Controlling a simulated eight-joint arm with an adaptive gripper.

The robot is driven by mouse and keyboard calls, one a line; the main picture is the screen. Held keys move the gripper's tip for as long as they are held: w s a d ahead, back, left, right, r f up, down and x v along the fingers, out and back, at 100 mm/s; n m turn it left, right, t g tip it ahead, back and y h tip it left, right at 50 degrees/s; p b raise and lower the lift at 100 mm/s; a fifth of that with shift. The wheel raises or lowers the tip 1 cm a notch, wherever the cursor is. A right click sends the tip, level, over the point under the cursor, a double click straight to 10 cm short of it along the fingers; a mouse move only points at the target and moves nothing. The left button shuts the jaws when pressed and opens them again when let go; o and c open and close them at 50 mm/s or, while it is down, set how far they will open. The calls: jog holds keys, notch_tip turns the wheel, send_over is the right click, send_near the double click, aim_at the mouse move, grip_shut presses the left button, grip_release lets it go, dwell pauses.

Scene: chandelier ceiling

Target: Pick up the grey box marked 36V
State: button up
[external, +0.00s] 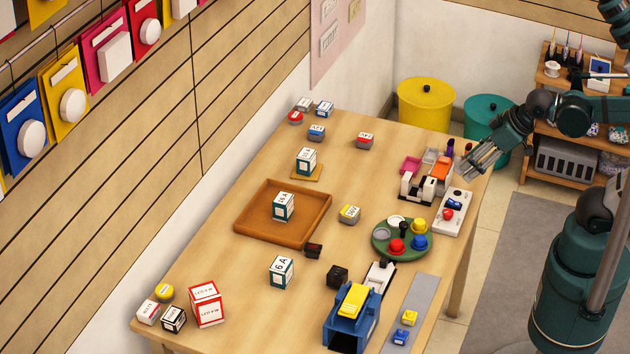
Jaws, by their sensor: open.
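Several small grey boxes with coloured bands and white labels lie on the table (365,270). One has a yellow band (349,215) and sits right of the wooden tray. One has a red band (365,140), and one has a blue band (317,132) toward the far end. More small labelled boxes cluster at the far left corner (305,104). Their print is too small to tell which is marked 36V. My gripper (478,168) is open and empty, over the table's far right edge, apart from all these boxes.
A wooden tray (247,232) holds a white-and-teal box. Boxes marked 6A (281,271) and red-and-white (207,304) stand nearer. A green round tray (381,247), tape dispenser (416,189) and blue device (350,318) line the right side. The table between the yellow-banded and red-banded boxes is clear.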

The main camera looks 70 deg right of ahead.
jog(key=shift+w+r+n+p, duration=0.5)
jog(key=shift+w+r, duration=0.15)
jog(key=shift+w, duration=0.25)
jog(key=n+g+p, duration=0.7)
jog(key=n+p, duration=0.6)
jog(key=n, duration=0.2)
send_over(349, 211)
jog(key=f, duration=0.8)
jog(key=shift+s+d+f, duration=0.25)
jog(key=shift+s+d, duration=0.05)
jog(key=shift+s, duration=0.05)
jog(key=shift+w+a+f+n, duration=0.15)
jog(key=shift+w+f+n, duration=0.05)
jog(key=shift+f, duration=0.2)
jog(key=shift+w+a+f+n, duration=0.15)
jog(key=shift+f+n, duration=0.05)
jog(key=shift+f, duration=0.2)
